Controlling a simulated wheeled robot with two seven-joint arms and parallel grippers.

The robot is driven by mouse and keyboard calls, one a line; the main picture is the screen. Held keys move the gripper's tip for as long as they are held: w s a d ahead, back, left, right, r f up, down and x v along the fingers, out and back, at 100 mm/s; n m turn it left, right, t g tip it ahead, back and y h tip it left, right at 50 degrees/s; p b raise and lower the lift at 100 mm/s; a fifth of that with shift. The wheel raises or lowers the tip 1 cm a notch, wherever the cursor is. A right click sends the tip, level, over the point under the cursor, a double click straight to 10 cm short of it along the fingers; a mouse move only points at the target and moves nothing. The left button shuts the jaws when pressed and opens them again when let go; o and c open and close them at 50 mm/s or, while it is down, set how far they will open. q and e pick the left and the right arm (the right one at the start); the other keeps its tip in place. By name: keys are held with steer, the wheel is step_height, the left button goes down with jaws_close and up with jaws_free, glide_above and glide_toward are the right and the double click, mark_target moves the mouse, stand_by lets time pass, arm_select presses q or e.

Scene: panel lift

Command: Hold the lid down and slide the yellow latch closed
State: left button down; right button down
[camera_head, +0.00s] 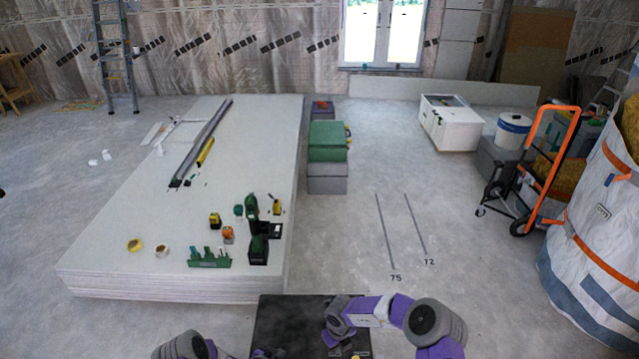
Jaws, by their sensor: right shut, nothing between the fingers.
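A green lidded case (328,141) sits on a grey box right of the big board stack. A small yellow part, which may be the latch (348,131), shows on its right side. It is too small to tell whether it is open or closed. My right gripper (346,349) is low at the bottom middle, shut and empty, far from the case. My left arm shows at the bottom edge. Its gripper is largely cut off there, and its fingers cannot be made out. Neither gripper touches the case.
A pale board stack (180,230) fills the left, with several tools on it. A white chest (450,123), an orange hand truck (553,150) and a big white bag (600,235) stand on the right. The floor between, with lines marked 75 and 72, is clear.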

arm_select(q)
steer(key=shift+s+f, duration=0.3)
steer(key=shift+w+r, duration=0.1)
steer(key=shift+r, duration=0.25)
steer(key=shift+w+r, duration=0.2)
steer(key=shift+r, duration=1.55)
step_height(320, 180, up, 5)
steer(key=shift+r, duration=0.1)
